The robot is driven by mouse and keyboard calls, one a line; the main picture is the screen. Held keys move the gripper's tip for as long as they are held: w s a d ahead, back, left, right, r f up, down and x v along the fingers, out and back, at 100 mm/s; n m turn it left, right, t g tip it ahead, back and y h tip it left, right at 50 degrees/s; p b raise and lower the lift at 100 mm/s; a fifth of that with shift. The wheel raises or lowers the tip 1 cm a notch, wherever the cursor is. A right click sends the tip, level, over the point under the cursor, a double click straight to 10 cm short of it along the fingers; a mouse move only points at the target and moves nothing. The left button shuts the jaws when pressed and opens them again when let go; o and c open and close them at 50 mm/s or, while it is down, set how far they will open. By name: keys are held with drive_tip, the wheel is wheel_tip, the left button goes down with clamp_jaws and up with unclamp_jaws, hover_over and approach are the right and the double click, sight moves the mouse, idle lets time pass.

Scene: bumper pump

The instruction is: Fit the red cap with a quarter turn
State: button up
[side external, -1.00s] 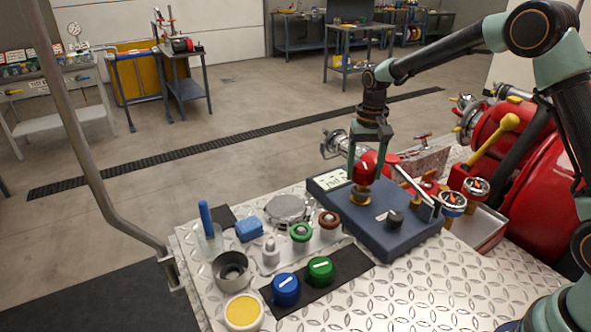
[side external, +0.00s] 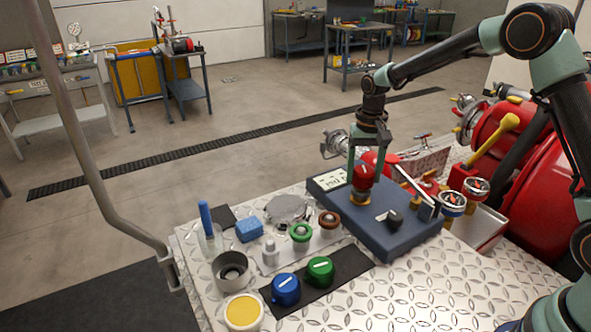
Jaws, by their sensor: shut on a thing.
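The red cap (side external: 363,173) is between the fingers of my gripper (side external: 367,168), which is shut on it. The cap is right over the brass fitting (side external: 360,192) on the blue-grey box (side external: 385,238). It appears to touch the fitting, but I cannot tell how deep it sits or how far it is turned. The fingers partly hide the cap.
The box has a small display (side external: 331,181) and a black knob (side external: 394,216). A blue cap (side external: 286,289) and a green cap (side external: 320,269) stand on a black mat (side external: 349,264). Bare tread plate (side external: 420,290) is free in front.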

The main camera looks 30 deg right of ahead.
drive_tip(key=shift+f, duration=0.7)
idle(1.1)
idle(0.3)
drive_tip(key=m, duration=0.4)
drive_tip(key=shift+m, duration=0.6)
drive_tip(key=m, duration=0.2)
drive_tip(key=shift+m, duration=0.4)
drive_tip(key=shift+r+m, duration=0.1)
drive_tip(key=shift+m, duration=1.1)
